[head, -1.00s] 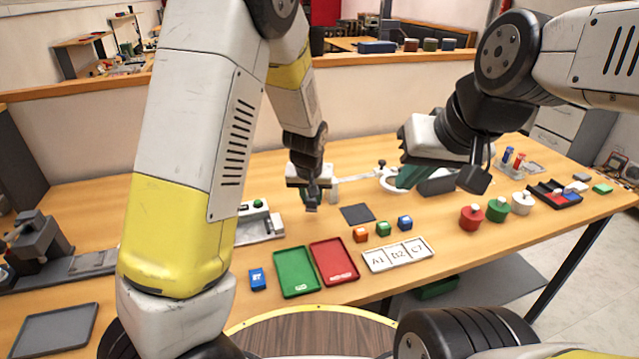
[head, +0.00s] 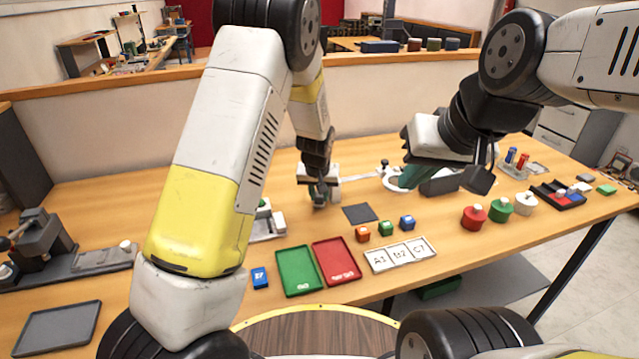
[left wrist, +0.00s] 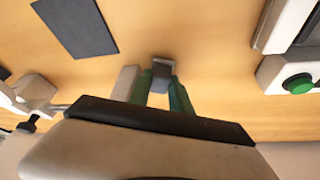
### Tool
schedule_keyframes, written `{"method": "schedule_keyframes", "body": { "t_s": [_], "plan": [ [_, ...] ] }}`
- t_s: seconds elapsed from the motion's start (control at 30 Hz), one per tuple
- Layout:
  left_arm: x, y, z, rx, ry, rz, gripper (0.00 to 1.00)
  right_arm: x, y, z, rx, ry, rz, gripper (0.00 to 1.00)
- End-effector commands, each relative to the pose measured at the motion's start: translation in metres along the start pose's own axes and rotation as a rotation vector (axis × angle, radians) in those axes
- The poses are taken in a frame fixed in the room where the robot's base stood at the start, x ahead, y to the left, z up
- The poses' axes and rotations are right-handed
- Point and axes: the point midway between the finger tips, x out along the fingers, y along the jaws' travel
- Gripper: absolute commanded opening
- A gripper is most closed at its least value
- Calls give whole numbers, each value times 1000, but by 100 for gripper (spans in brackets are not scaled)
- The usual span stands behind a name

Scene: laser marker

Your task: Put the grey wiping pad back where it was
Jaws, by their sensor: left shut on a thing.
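The grey wiping pad (left wrist: 161,71) is a small dark grey block between the green fingertips of my left gripper in the left wrist view. My left gripper (head: 319,197) is shut on it, low over the table; I cannot tell whether the pad touches the wood. In the head view the pad is small and hard to make out. A dark flat square (head: 359,214) lies just right of this gripper and also shows in the left wrist view (left wrist: 76,24). My right gripper (head: 410,175) is further right; its fingers are partly hidden.
A white device with a green button (head: 268,222) stands left of and nearer than my left gripper. A green tray (head: 297,270), red tray (head: 336,261) and labelled white plate (head: 398,254) lie in front. A white ring fixture (head: 395,181) is behind.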

Motion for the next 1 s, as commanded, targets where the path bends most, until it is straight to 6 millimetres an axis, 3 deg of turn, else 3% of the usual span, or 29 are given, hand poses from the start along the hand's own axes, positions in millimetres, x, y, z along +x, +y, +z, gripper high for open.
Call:
{"method": "schedule_keyframes", "body": {
  "t_s": [0.1, 0.13, 0.17, 0.57, 1.0],
  "plan": [
    [3, 0, 2, 0, -1, 0, 0, 0, 0, 0, 0, 0, 0, 0],
    [3, 0, 1, 0, 0, 0, 30, 0, 0, 0, 0, 0, 0, 0],
    [3, 0, 1, 0, 0, 0, 34, 0, 0, 0, 0, 0, 0, 0],
    [-4, 0, -1, 0, 1, 0, 34, 0, 0, 0, 0, 0, 0, 0],
    [-91, 1, -1, 1, 3, 2, 34, 0, 0, 0, 0, 0, 0, 0]
  ]
}}
